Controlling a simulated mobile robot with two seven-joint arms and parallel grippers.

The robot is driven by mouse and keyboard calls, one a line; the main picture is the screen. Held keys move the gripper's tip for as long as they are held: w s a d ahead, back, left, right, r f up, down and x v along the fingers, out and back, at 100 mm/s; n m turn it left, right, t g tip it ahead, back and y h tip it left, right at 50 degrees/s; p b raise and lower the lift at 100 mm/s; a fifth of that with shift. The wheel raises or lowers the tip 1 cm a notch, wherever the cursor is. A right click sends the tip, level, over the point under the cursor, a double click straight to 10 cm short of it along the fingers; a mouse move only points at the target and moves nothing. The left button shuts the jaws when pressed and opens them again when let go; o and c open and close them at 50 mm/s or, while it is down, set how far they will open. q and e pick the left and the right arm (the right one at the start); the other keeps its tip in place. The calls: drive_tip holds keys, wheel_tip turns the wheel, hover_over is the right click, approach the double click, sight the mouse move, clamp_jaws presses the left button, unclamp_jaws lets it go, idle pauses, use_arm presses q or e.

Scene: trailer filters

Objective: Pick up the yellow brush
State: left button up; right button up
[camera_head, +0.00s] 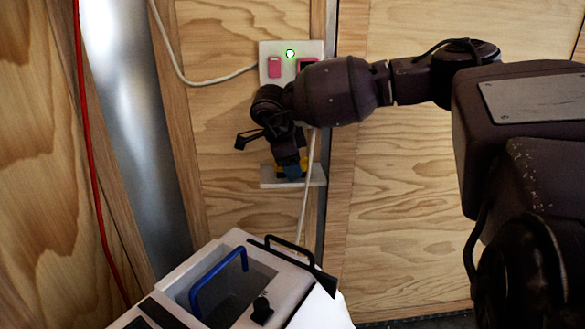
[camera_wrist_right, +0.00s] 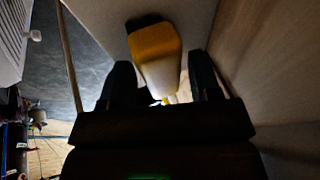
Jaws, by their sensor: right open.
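The yellow brush (camera_wrist_right: 152,42) shows in the right wrist view as a yellow block with a dark far end and a pale side. It lies between the two dark fingers of my right gripper (camera_wrist_right: 160,62), which are open on either side of it. In the head view, small yellow parts of the brush (camera_head: 304,163) show around the gripper (camera_head: 290,168), just above a small pale shelf (camera_head: 268,183) on the wooden wall. The gripper hides most of the brush there. My left gripper is not in view.
Above the shelf is a pale wall panel (camera_head: 283,48) with pink-red switches, a green-ringed light and white cables. A white box (camera_head: 222,258) with a blue handle (camera_head: 215,272) and a black handle stands below. A red cable (camera_head: 91,160) hangs at the left.

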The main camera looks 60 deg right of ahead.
drive_tip(key=shift+c, duration=0.5)
drive_tip(key=c, duration=0.8)
drive_tip(key=shift+o, duration=0.2)
drive_tip(key=shift+r, duration=0.2)
drive_tip(key=w+a, duration=0.2)
drive_tip(key=a, duration=1.6)
drive_tip(key=shift+r, duration=0.15)
